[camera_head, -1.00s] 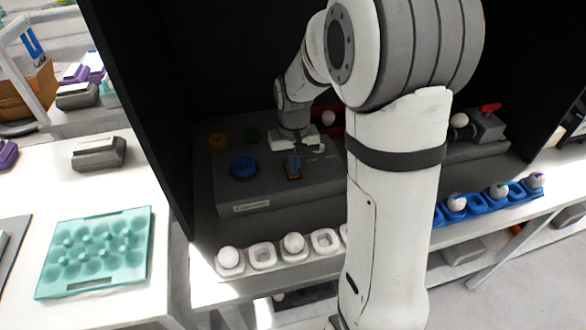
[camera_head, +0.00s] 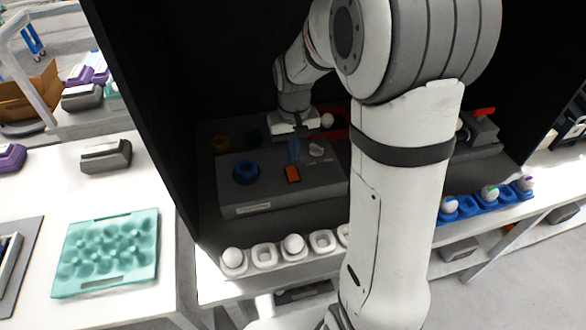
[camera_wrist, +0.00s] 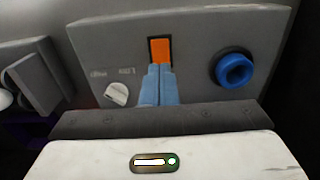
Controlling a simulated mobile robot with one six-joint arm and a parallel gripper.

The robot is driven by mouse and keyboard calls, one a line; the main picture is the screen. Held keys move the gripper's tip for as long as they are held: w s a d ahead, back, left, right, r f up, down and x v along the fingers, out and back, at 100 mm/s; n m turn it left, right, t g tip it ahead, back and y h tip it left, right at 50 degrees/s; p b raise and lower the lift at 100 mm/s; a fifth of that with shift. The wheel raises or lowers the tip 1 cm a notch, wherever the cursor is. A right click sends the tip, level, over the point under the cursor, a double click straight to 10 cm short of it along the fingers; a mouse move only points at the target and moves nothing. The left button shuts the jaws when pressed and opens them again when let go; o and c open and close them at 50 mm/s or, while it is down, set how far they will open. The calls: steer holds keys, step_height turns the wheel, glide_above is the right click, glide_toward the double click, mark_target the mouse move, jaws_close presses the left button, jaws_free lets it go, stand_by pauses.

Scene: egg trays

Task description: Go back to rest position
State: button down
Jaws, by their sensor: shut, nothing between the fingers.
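My gripper (camera_head: 294,150) is over the grey control box (camera_head: 262,207) inside the dark booth. In the wrist view my gripper's blue fingers (camera_wrist: 158,86) are together, with nothing between them. Their tips appear just below the orange switch (camera_wrist: 160,50) on the box; I cannot tell whether they touch it. The orange switch also shows in the head view (camera_head: 292,174). A blue round knob (camera_wrist: 234,69) is to the right of the fingers in the wrist view, and a white knob (camera_wrist: 117,94) is to the left. My arm hides part of the booth in the head view.
A white egg tray (camera_head: 265,255) with eggs stands at the booth's front edge, partly behind my arm. A blue egg tray (camera_head: 468,210) with marked eggs is to the right. A teal tray (camera_head: 140,279) lies on the left table. Dark booth walls stand close around my arm.

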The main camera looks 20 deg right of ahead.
stand_by(0.4)
steer(key=s+r+t, duration=0.1)
steer(key=s+r, duration=0.3)
steer(key=s, duration=0.5)
steer(key=s+r+t, duration=0.2)
steer(key=s+r, duration=0.2)
steer(key=s, duration=0.6)
steer(key=shift+d+r, duration=0.1)
